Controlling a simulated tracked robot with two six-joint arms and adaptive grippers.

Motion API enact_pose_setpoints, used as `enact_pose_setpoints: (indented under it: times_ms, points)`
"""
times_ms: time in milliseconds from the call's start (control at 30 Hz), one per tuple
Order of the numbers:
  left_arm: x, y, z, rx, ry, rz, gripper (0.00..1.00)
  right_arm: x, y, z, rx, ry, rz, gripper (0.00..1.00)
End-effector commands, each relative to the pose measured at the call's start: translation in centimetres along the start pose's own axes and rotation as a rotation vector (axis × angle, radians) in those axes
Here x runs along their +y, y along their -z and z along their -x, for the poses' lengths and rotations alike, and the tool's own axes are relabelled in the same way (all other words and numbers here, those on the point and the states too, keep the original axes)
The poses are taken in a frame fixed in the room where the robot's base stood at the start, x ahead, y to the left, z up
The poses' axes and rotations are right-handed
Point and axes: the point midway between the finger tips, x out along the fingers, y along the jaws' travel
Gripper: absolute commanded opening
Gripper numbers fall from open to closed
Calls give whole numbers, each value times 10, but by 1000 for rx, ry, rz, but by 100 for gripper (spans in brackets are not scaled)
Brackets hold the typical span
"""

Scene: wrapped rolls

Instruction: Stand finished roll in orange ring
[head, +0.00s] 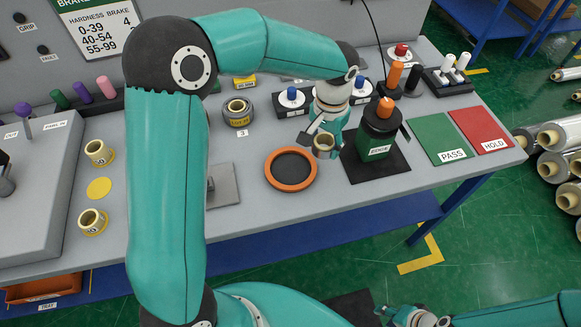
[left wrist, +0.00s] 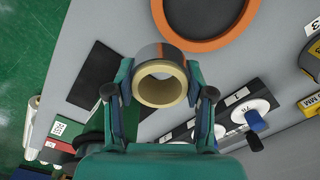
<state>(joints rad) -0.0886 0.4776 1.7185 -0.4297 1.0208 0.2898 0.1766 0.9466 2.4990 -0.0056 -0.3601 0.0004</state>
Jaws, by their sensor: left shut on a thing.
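My left gripper (head: 324,142) is shut on a small roll (head: 323,150) with a cream core and a grey and brownish outside. The left wrist view shows the roll (left wrist: 160,86) between the two fingers (left wrist: 159,95), its open core facing the camera. The orange ring (head: 275,180), with a dark round inside, lies flat on the bench, left of and nearer than the held roll. Its orange rim also shows at the top of the left wrist view (left wrist: 228,38). The ring is empty. My right gripper (head: 420,317) is at the bottom edge, partly cut off; its fingers are unclear.
A green and black device (head: 378,135) with an orange knob stands on a dark mat just right of the roll. Green PASS (head: 437,138) and red HOLD (head: 480,128) pads lie further right. Blue-knobbed fixtures (head: 291,98) stand behind. Yellow rolls (head: 98,152) sit at left.

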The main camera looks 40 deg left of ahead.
Motion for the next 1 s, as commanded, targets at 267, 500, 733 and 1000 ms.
enact_pose_setpoints:
  times_ms: [267, 500, 733, 1000]
  points:
    - [-44, -32, 104, 10, -2, -117, 18, 5, 0, -15, 0, 0, 0, 40]
    - [-56, -56, 128, -3, -16, -175, 18, 7, 0, -19, 0, 0, 0, 40]
    - [-55, -57, 76, -8, -17, -175, 18, 8, 0, -23, 0, 0, 0, 40]
    - [-54, -56, 8, -7, -16, -175, 18, 9, 0, -25, 0, 0, 0, 40]
